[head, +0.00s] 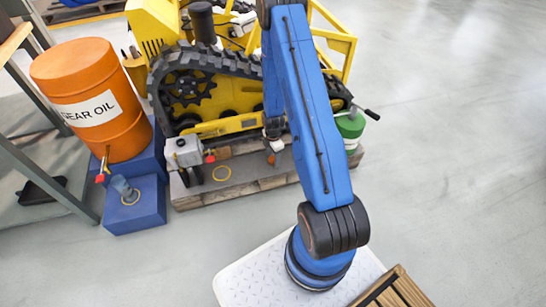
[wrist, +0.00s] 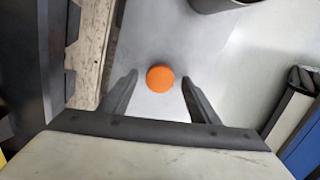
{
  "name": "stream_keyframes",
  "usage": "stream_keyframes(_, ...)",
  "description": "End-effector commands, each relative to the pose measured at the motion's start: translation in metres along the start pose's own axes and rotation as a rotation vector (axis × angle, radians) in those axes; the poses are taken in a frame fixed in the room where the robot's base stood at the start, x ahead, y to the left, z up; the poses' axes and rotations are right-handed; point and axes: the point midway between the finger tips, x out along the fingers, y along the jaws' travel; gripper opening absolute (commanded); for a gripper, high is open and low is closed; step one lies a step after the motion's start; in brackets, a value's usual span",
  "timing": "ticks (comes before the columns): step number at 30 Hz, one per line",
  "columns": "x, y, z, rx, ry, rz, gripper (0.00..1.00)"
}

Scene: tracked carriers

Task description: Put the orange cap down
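The orange cap (wrist: 160,78) is a small round disc in the wrist view, on or above a light grey surface. It sits between the two dark fingertips of my gripper (wrist: 160,75), with a visible gap on each side. The fingers are apart and do not appear to touch it. In the head view my gripper (head: 272,132) hangs at the pallet in front of the yellow tracked carrier (head: 235,125). A small orange-brown patch (head: 277,145) shows just below it, likely the cap. How high the fingers are above the surface I cannot tell.
On the left stand an orange gear oil drum (head: 118,125) and a blue block (head: 140,212). A green container (head: 350,128) is at the right. The right floor is clear.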

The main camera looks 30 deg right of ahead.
Motion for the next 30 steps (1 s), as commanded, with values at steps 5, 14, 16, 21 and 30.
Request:
stream_keyframes(5, 0.0, 0.0, 0.0, 0.0, 0.0, 0.0, 0.58)
stream_keyframes(14, -0.011, 0.001, 0.0, 0.0, 0.0, 0.001, 0.58)
stream_keyframes(16, -0.019, 0.001, 0.0, 0.0, -0.001, 0.003, 0.58)
stream_keyframes(21, -0.045, 0.001, 0.0, 0.0, -0.001, 0.003, 0.58)
stream_keyframes(30, -0.091, 0.001, 0.0, 0.0, 0.0, 0.002, 0.58)
